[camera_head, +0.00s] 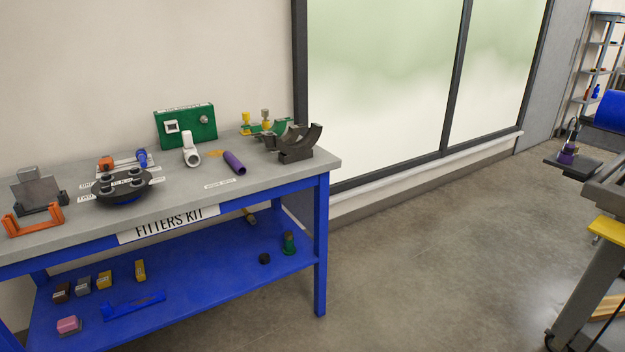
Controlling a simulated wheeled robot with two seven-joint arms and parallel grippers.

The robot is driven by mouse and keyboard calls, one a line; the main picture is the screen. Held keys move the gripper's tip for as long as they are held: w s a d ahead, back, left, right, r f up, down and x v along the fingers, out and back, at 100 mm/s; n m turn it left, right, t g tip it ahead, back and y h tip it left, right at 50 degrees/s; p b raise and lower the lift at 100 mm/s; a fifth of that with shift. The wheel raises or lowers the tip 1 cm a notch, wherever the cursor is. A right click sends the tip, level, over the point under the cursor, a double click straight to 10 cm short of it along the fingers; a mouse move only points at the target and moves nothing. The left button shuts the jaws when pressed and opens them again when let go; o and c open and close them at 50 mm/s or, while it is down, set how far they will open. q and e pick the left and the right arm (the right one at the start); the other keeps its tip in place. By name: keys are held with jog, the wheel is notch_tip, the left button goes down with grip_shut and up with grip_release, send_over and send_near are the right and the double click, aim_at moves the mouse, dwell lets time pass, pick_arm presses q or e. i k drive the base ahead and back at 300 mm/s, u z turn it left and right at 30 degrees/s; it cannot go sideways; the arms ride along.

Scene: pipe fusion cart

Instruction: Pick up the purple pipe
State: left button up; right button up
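The purple pipe (234,162) is a short cylinder lying on the grey top of the blue workbench (274,172), right of the middle. It lies at a slant, with its near end pointing down and right. A white fitting (190,150) is to its left, and a dark curved saddle (296,143) stands to its right with a gap between. Nothing covers the pipe. Neither of my grippers shows in the head view.
A green box (186,127) stands behind the pipe, and a black round holder (122,187) is to the left. The blue lower shelf (200,275) holds small blocks. Open floor (430,260) lies right of the bench, with a cart (600,190) at the far right.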

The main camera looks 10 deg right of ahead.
aim_at(233, 161)
jog(key=u, duration=1.2)
jog(key=i, duration=0.75)
jog(key=z, duration=0.05)
